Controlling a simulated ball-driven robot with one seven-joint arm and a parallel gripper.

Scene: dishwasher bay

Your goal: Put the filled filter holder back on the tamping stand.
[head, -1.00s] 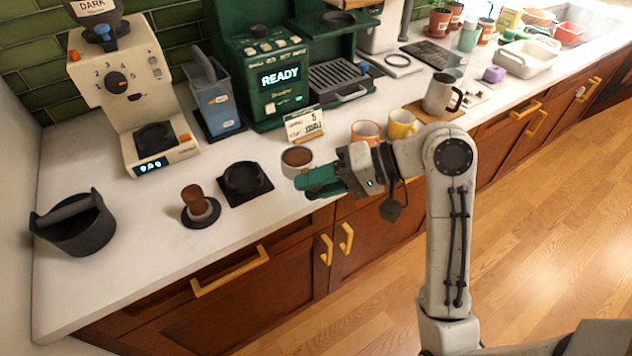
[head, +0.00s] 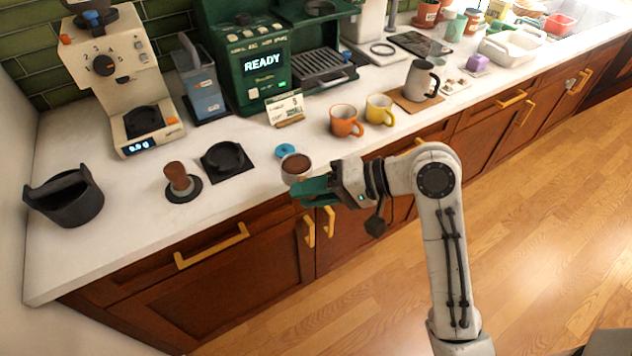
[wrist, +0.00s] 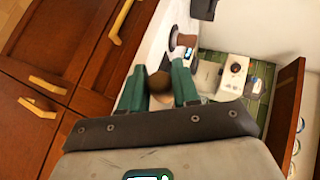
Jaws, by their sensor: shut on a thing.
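The filter holder (head: 296,166) is filled with brown grounds and held level in my gripper (head: 312,190) over the counter's front edge. The teal fingers are shut on it, and they hide its handle. In the wrist view the brown grounds (wrist: 160,84) show between the fingers (wrist: 156,76). The tamping stand (head: 228,160), a black square base with a round seat, stands on the counter to the left of the holder, apart from it. Its seat looks empty. The tamper (head: 178,178) with a wooden handle stands left of it.
A small blue round thing (head: 285,150) lies just behind the holder. A card (head: 285,108), an orange cup (head: 346,121) and a yellow cup (head: 379,109) stand farther back and right. A black knock bin (head: 64,200) is at far left. The front-left counter is clear.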

